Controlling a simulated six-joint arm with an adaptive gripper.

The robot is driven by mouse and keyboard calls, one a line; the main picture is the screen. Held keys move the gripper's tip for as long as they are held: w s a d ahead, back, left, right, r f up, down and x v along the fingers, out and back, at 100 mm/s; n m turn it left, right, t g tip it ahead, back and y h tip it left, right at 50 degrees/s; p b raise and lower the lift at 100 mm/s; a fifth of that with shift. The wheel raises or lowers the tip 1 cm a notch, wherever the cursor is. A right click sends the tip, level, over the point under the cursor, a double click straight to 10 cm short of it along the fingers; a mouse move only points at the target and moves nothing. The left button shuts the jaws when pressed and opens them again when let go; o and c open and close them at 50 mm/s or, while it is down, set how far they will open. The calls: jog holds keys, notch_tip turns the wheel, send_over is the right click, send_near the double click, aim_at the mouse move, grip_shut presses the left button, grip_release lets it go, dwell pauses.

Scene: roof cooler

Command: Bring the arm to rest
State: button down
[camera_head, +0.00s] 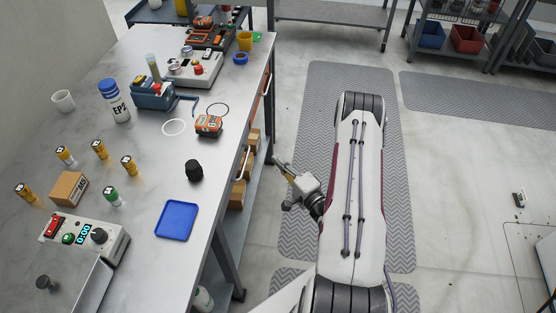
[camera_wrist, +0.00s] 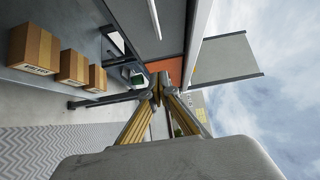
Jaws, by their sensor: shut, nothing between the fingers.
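My gripper (camera_head: 279,164) hangs beside the right edge of the metal workbench (camera_head: 170,150), apart from it, over the floor mat. My arm stands to the right of the bench, its white link running up and down the picture. In the wrist view my gripper (camera_wrist: 158,88) shows its two yellowish fingers with their tips together. It is shut, with nothing between the fingers.
On the bench are a blue tray (camera_head: 177,221), a black knob-like piece (camera_head: 194,169), an orange device (camera_head: 208,125) and a control box (camera_head: 85,240). Cardboard boxes (camera_wrist: 73,67) sit on the shelf under it. Grey mats (camera_head: 318,100) cover clear floor.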

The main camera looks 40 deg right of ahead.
dwell(0.5)
jog(key=s+f+n+g, duration=0.3)
jog(key=s+f+g, duration=0.15)
jog(key=f, duration=0.35)
jog(key=s+f+n+g, duration=0.3)
jog(key=f+g, duration=0.2)
jog(key=f, duration=0.2)
jog(key=s+a+r+n+g, duration=0.1)
jog(key=s+r+n+g, duration=0.25)
jog(key=r, duration=0.65)
jog(key=s+a+r+n+g, duration=0.1)
jog(key=s+r+n+g, duration=0.3)
jog(key=r, duration=0.7)
jog(key=s+a+r+n+t, duration=0.1)
jog(key=s+a+r, duration=0.2)
jog(key=a+r, duration=0.4)
jog(key=s+a+r+n+t, duration=0.2)
jog(key=s+a+r, duration=0.2)
jog(key=r, duration=0.9)
jog(key=s+a+r+n+t, duration=0.1)
jog(key=s+a+r, duration=0.3)
jog(key=a+r, duration=0.6)
jog(key=shift+a+n+t, duration=0.25)
jog(key=shift+n+t, duration=0.05)
jog(key=shift+n, duration=0.05)
